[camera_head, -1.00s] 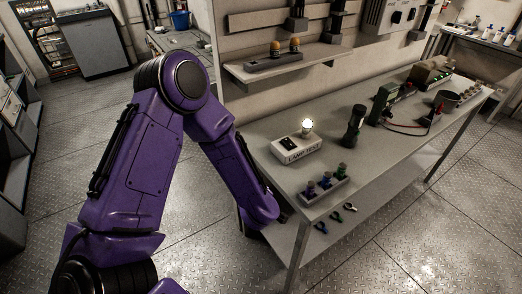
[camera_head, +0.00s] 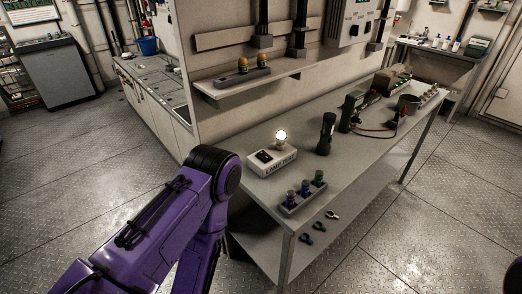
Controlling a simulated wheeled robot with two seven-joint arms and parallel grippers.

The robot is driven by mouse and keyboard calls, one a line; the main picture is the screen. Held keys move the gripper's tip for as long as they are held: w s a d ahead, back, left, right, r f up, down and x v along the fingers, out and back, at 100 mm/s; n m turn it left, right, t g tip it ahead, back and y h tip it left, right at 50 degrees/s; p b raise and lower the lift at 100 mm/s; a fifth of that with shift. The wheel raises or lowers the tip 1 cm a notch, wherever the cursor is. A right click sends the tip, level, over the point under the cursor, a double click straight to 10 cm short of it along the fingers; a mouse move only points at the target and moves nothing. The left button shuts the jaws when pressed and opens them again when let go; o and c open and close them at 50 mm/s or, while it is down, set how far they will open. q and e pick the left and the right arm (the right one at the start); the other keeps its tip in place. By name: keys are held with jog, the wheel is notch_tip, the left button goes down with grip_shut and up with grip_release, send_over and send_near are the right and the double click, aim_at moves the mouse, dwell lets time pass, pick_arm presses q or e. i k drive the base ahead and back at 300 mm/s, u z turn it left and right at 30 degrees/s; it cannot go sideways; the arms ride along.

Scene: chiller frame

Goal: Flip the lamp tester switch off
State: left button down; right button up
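The lamp tester (camera_head: 272,163) is a pale box with lettering on its front, standing near the left end of the grey workbench. Its round bulb (camera_head: 281,135) glows bright white. A dark switch (camera_head: 263,156) sits on top of the box, left of the bulb; which way it is tipped is too small to tell. My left arm comes in from the lower left, and its purple elbow stands in front of the bench's left end. My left gripper is not visible. My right gripper is not in view.
A wall shelf (camera_head: 252,86) hangs above. Open floor lies in front and to the left.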

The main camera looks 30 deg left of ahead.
aim_at(265, 156)
jog(key=k, duration=1.25)
jog(key=u, duration=0.55)
jog(key=i, duration=1.5)
jog(key=z, duration=0.65)
